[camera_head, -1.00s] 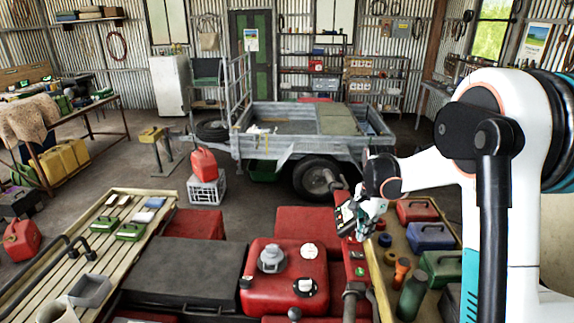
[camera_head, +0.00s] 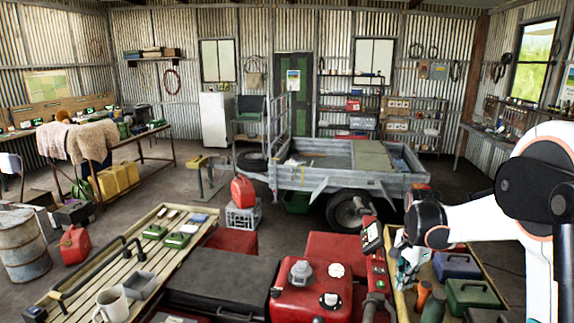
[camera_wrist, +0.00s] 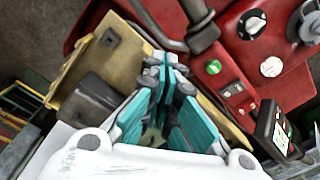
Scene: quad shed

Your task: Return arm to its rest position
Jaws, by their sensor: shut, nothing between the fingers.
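My arm reaches in from the right of the head view, with my gripper (camera_head: 403,278) low over the wooden tray on the right side of the red quad (camera_head: 318,300). In the wrist view my gripper (camera_wrist: 162,65) has its teal and grey fingers drawn together, with nothing between them. The quad's red bodywork, white cap and black handlebar grip show beyond and to the right of the fingertips. Whether the fingers touch anything is hard to tell.
A tray with toolboxes (camera_head: 457,266) lies beside my gripper. A slatted rack (camera_head: 95,290) holds a mug (camera_head: 111,304) and small boxes. A trailer (camera_head: 340,180) stands behind the quad. A device with a screen (camera_wrist: 281,136) is close right of my gripper.

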